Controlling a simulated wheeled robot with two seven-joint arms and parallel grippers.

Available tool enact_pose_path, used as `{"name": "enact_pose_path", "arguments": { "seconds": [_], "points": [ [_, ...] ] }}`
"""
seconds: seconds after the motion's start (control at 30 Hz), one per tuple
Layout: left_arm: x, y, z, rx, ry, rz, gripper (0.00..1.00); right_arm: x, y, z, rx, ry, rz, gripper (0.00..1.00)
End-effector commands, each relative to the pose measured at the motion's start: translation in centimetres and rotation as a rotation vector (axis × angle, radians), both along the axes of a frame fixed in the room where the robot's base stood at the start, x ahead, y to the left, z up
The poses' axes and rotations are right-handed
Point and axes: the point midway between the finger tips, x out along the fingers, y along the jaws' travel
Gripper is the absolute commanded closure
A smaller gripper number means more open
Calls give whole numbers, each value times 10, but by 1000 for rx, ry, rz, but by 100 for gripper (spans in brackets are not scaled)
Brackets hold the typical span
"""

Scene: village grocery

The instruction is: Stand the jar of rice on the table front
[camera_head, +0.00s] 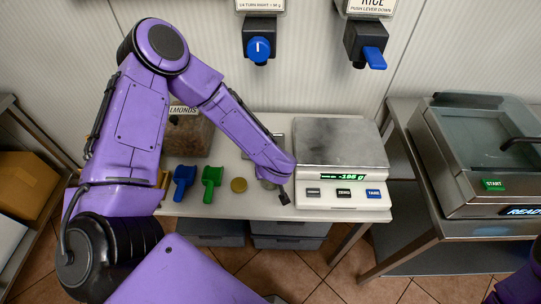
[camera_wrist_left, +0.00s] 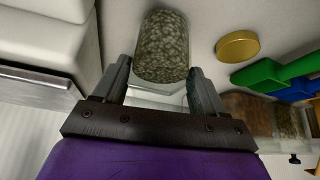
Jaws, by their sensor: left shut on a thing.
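The jar of rice (camera_wrist_left: 163,45) shows in the left wrist view as a clear jar with speckled, pale grey-green contents. It sits between the two fingers of my left gripper (camera_wrist_left: 160,80), which is shut on it. In the head view my left gripper (camera_head: 283,190) is over the front of the white table (camera_head: 222,209), just left of the scale, and hides most of the jar. I cannot tell whether the jar's base touches the table. A round gold lid (camera_head: 239,185) lies on the table left of the gripper. My right gripper is not in view.
The scale (camera_head: 340,147) stands close right of the gripper, its pan empty and its display negative. Green (camera_head: 211,181) and blue (camera_head: 184,181) scoops lie left of the lid. An almond bin (camera_head: 190,137) stands behind them. A machine (camera_head: 488,150) is on the right-hand table.

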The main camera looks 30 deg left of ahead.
Motion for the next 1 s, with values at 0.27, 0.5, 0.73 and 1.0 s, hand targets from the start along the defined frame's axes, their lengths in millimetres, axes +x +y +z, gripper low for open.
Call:
{"name": "enact_pose_path", "arguments": {
  "seconds": [0.27,0.5,0.73,1.0],
  "points": [
    [0,0,-1,0,0,0,3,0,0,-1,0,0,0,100],
    [-2,-4,11,0,-3,-2,3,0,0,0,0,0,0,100],
    [-24,-23,61,0,-5,-4,3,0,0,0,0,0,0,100],
    [-42,-39,102,0,-2,-2,3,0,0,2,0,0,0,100]
  ]
}}
